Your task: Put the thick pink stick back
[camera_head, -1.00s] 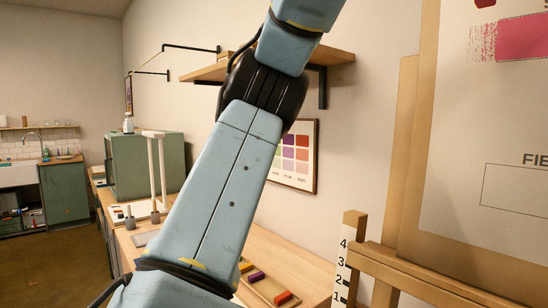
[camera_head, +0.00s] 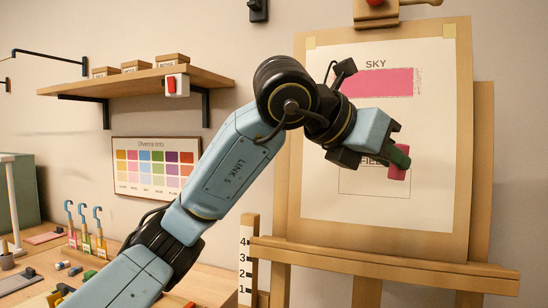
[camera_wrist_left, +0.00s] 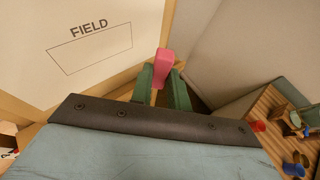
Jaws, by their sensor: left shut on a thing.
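My left gripper (camera_head: 400,156) is raised in front of the paper on the easel, and its green fingers are shut on a pink stick (camera_head: 397,173). In the left wrist view the thick pink stick (camera_wrist_left: 163,61) stands out from between the two green fingers (camera_wrist_left: 161,80); its lower part is hidden. The paper (camera_head: 330,205) bears a pink patch under the word SKY and an empty outlined box below. In the head view the gripper overlaps the word FIELD. I cannot tell whether the stick touches the paper. My right gripper is in neither view.
The wooden easel (camera_head: 480,282) fills the right. The table (camera_head: 215,288) at lower left holds small coloured sticks (camera_head: 75,269) and several hooked holders (camera_head: 100,240). A wall shelf (camera_head: 140,82) with boxes and a colour chart (camera_head: 157,168) are behind my arm. A slatted wooden surface (camera_wrist_left: 262,112) shows in the wrist view.

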